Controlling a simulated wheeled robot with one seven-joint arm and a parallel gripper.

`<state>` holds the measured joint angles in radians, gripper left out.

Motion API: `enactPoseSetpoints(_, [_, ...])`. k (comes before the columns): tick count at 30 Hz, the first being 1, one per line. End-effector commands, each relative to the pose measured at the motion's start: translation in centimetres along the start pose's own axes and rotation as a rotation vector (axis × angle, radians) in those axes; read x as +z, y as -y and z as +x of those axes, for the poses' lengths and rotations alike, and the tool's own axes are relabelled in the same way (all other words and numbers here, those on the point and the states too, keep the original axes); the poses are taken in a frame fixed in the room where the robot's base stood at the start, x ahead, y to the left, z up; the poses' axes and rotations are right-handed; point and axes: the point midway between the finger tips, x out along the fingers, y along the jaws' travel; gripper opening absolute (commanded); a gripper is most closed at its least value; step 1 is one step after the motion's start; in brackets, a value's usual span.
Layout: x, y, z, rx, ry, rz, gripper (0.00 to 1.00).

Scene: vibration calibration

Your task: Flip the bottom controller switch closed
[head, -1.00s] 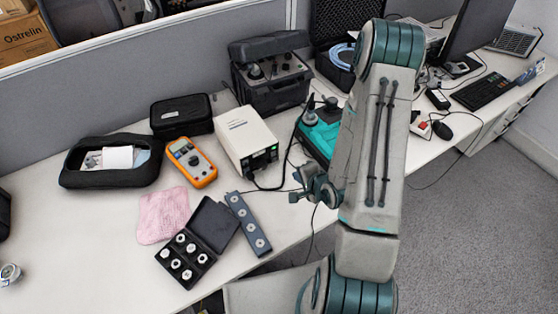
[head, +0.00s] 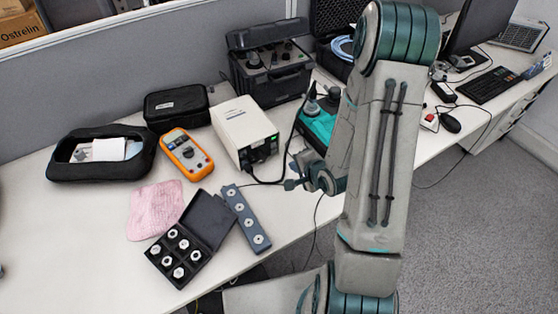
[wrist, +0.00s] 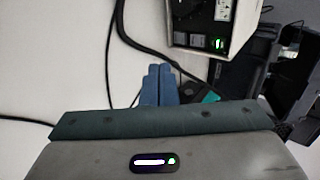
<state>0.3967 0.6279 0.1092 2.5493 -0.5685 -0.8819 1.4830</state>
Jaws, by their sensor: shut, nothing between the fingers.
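A white controller box (head: 241,128) stands on the desk, its dark front panel facing me. I cannot tell the switch's position. My gripper (head: 288,184) is just right of and in front of the box in the head view, apart from it. In the wrist view my gripper's blue fingers (wrist: 158,84) are together, empty, and point toward the area below and left of the panel.
A black cable runs from the controller's front. A teal-and-black device (head: 318,125) stands right of the box, partly behind my arm. An orange multimeter (head: 187,154), a case of round fittings (head: 205,222), a grey strip (head: 244,215) and a pink cloth (head: 156,208) lie to the left.

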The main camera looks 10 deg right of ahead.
Motion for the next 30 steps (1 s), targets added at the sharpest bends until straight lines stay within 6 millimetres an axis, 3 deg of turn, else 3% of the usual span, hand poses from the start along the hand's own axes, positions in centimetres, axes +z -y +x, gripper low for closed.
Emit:
enactPoseSetpoints(21, [0.0, -0.5, 2.4, -0.001, -0.006, -0.003, 0.0])
enactPoseSetpoints(29, [0.1, -0.2, 7.4, 0.003, -0.002, -0.002, 0.0])
enactPoseSetpoints(30, [0.1, 0.7, 7.7, 0.0, -0.002, -0.005, 0.0])
